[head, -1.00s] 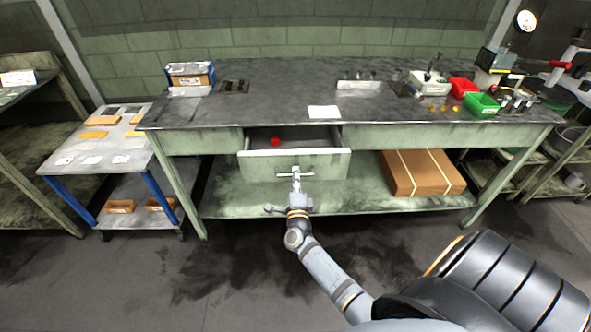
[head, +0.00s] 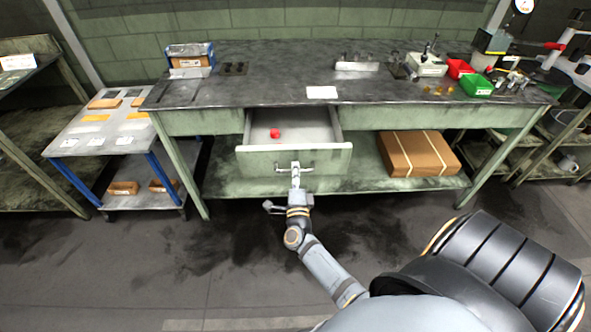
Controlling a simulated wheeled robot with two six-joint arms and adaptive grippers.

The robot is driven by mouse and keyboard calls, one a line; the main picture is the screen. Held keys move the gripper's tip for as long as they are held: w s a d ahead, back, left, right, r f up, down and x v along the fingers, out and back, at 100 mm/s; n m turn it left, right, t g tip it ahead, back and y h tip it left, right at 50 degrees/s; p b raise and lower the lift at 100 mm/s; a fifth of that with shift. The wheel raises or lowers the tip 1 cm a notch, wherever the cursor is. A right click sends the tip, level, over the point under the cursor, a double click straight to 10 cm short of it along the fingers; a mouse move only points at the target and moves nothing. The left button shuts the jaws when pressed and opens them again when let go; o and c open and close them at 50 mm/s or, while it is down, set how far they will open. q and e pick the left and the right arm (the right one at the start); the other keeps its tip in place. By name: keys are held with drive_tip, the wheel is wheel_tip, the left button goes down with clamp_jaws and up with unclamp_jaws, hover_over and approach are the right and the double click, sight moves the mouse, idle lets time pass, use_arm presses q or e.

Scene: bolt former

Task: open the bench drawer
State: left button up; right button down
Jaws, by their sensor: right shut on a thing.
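The bench drawer (head: 255,161) stands well out from under the dark bench top (head: 265,94) in the head view. Its pale inside shows, with a small red thing (head: 274,133) lying in it. My right gripper (head: 295,170) is at the middle of the drawer front, shut on the drawer's bar handle (head: 308,167). The fingertips are small here and partly merge with the handle. My left gripper is not in view.
A strapped cardboard box (head: 418,153) lies on the bench's lower shelf, right of the drawer. A red bin (head: 458,68) and a green bin (head: 477,86) stand on the bench top. A blue-legged cart (head: 100,141) stands at left. The floor in front is clear.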

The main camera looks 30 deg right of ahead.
drive_tip(key=c, duration=1.4)
unclamp_jaws()
drive_tip(key=shift+f, duration=0.1)
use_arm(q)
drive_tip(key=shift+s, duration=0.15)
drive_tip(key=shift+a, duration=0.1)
use_arm(e)
drive_tip(key=v, duration=0.7)
drive_tip(key=shift+s+a, duration=0.1)
drive_tip(key=shift+s, duration=0.15)
